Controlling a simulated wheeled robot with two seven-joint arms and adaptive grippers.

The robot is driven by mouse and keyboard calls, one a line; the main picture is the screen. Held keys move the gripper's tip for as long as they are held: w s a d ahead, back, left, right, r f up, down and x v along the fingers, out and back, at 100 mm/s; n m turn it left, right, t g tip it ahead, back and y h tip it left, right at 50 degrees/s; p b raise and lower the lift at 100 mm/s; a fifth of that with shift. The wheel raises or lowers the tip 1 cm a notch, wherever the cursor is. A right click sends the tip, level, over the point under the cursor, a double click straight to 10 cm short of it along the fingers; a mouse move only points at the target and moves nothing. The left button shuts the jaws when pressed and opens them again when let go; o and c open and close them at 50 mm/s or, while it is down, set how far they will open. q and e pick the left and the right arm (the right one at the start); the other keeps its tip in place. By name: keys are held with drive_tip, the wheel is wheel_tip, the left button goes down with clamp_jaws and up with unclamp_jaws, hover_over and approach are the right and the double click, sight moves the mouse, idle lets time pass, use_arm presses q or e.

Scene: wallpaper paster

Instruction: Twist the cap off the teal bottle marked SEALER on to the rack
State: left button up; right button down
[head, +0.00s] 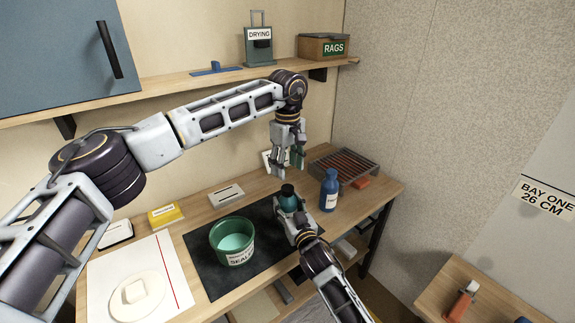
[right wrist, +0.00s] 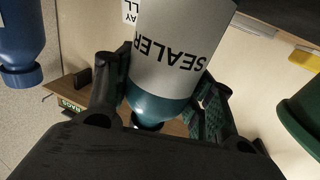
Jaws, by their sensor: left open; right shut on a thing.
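The teal bottle (head: 289,202) stands about upright over the right end of the black mat, its dark cap (head: 287,188) on top. In the right wrist view the bottle (right wrist: 163,108) shows its white SEALER label, upside down. My right gripper (head: 293,218) is shut on the bottle, with a finger on each side. I cannot tell whether its base touches the mat. My left gripper (head: 288,168) is open and empty, pointing down just above the cap and apart from it. The rack (head: 345,166), a metal frame with reddish bars, sits at the back right of the bench.
A blue bottle (head: 329,191) stands close right of the teal one. A green tub (head: 232,242) marked SEALER stands on the black mat (head: 200,270). A white board (head: 165,262) lies at the left. A shelf (head: 170,84) runs above the bench.

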sight(288, 188)
use_arm(q)
drive_tip(key=m, duration=0.5)
drive_tip(key=shift+m, duration=0.4)
drive_tip(key=shift+f, duration=0.2)
drive_tip(key=shift+f, duration=3.85)
drive_tip(key=shift+c, duration=0.3)
drive_tip(key=c, duration=1)
